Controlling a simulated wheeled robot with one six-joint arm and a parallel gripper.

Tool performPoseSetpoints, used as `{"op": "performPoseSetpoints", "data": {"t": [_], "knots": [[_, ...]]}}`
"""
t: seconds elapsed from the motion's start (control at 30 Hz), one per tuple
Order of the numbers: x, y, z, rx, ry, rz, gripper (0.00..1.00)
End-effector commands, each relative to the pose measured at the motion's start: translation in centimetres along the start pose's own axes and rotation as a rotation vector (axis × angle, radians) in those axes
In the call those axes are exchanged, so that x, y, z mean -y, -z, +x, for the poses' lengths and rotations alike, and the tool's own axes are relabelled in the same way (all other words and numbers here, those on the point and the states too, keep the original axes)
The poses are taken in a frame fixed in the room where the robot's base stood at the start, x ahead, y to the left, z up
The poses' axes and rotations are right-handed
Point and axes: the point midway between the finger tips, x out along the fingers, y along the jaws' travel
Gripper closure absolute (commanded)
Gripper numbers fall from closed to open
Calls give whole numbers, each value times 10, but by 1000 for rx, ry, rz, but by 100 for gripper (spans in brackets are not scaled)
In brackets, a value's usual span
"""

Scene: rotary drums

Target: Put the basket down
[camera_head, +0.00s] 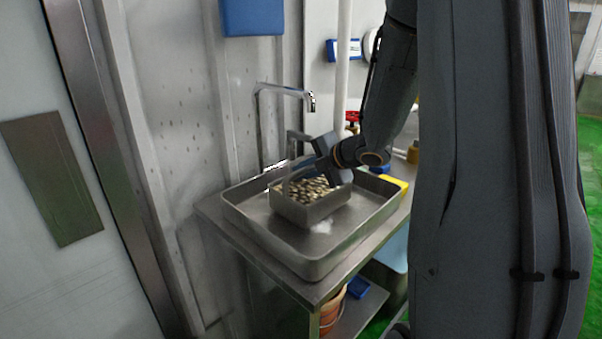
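A metal basket (310,212) filled with small pale-and-dark pieces sits inside a shallow steel sink tray (262,238) on a metal table. Its thin handle rises over it on the left side.
A curved faucet (285,90) stands behind the tray against the panelled wall. A yellow item (393,182) lies at the tray's right edge. An orange bucket (332,312) and a blue object (358,287) are below. The front of the tray is clear.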

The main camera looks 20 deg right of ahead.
Motion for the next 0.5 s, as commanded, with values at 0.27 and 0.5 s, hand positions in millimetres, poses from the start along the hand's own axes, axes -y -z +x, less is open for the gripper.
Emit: {"op": "performPoseSetpoints", "data": {"t": [0.27, 0.5], "knots": [[5, 0, 13, 0, -1, -1, 100], [7, 0, 15, 0, -1, -1, 100]]}}
